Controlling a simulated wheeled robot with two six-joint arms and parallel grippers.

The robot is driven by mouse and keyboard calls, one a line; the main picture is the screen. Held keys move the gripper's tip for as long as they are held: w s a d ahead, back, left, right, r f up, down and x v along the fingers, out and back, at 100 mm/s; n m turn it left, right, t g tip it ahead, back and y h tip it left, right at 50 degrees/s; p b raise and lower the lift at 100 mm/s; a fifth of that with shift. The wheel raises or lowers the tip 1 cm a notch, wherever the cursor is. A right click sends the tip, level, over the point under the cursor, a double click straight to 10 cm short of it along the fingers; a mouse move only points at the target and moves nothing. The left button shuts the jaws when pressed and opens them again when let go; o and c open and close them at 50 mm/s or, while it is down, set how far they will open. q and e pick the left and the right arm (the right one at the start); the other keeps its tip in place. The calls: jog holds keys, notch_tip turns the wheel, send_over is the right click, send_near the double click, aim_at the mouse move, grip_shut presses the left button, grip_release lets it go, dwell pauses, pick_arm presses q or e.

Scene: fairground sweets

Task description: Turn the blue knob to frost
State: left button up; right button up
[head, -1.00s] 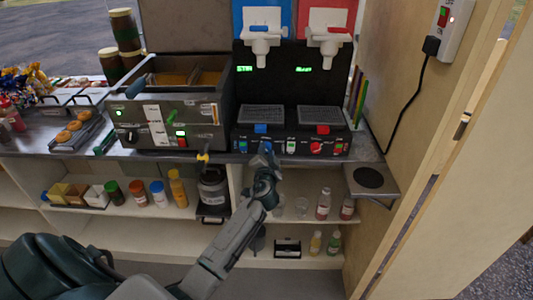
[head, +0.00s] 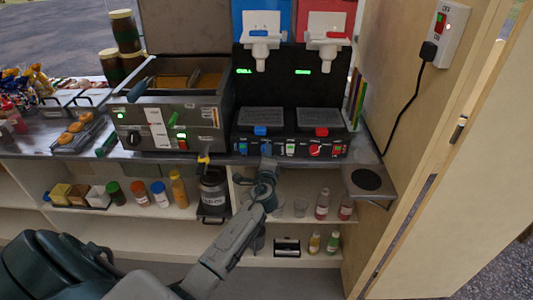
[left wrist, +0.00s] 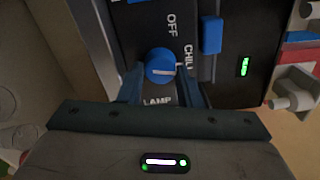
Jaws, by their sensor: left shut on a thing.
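The blue knob (left wrist: 160,64) is on the dark front panel of the two-tap machine (head: 243,146). Its white mark points right in the left wrist view, close to the CHILL label (left wrist: 188,57). OFF (left wrist: 172,25) and LAMP (left wrist: 157,101) are printed nearby; I see no FROST label. My left gripper (left wrist: 160,77) has one finger on each side of the knob and is shut on it. In the head view the left gripper (head: 267,162) is at the panel's lower edge. A green display (head: 244,71) is lit above. My right gripper is out of view.
A red knob (head: 314,149) and small switches sit to the right on the same panel. A grey fryer (head: 170,128) stands to the left. A wooden wall with a power switch (head: 442,20) bounds the right side. Jars and bottles fill the shelf below.

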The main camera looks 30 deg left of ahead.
pick_arm(q)
jog(key=shift+s+f+m+p, duration=0.1)
jog(key=shift+m+p, duration=0.85)
jog(key=shift+m, duration=1.35)
jog(key=shift+f+m+p, duration=0.1)
jog(key=shift+m+p, duration=0.8)
jog(key=shift+m, duration=1.4)
jog(key=o, duration=0.9)
jog(key=shift+o, duration=0.2)
jog(key=b+v, duration=0.1)
jog(key=v, duration=0.9)
jog(key=shift+s+d+b, duration=0.2)
jog(key=shift+s+b, duration=0.1)
